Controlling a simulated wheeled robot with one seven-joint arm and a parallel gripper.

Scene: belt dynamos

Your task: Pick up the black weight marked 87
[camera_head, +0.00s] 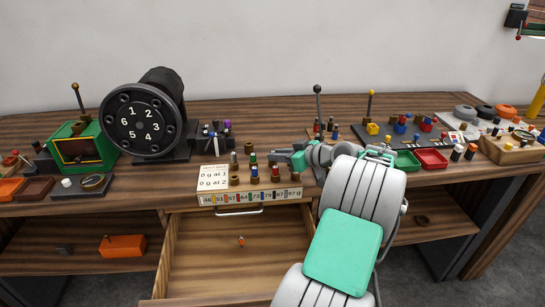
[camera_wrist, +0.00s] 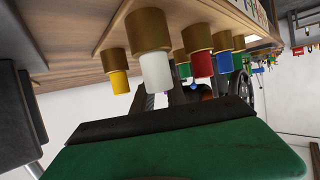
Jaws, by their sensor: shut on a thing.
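The cream weight stand (camera_head: 245,197) carries a row of numbers along its front edge, with 87 near the right end. Several small weights with brass lower parts and coloured tops stand on it, among them a green one (camera_head: 253,158) and a red one (camera_head: 276,171). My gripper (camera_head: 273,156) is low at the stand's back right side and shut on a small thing. In the tilted wrist view, white (camera_wrist: 155,72), yellow (camera_wrist: 119,81) and red (camera_wrist: 202,64) weights show close by. What my fingers hold is mostly hidden, and I cannot make out the black weight marked 87.
An open, nearly empty drawer (camera_head: 200,262) juts out below the stand. A black numbered dial (camera_head: 141,123) and a green box (camera_head: 78,147) stand to the left. Green and red trays (camera_head: 431,159) lie right of my arm. A lever with a black knob (camera_head: 318,90) rises behind my gripper.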

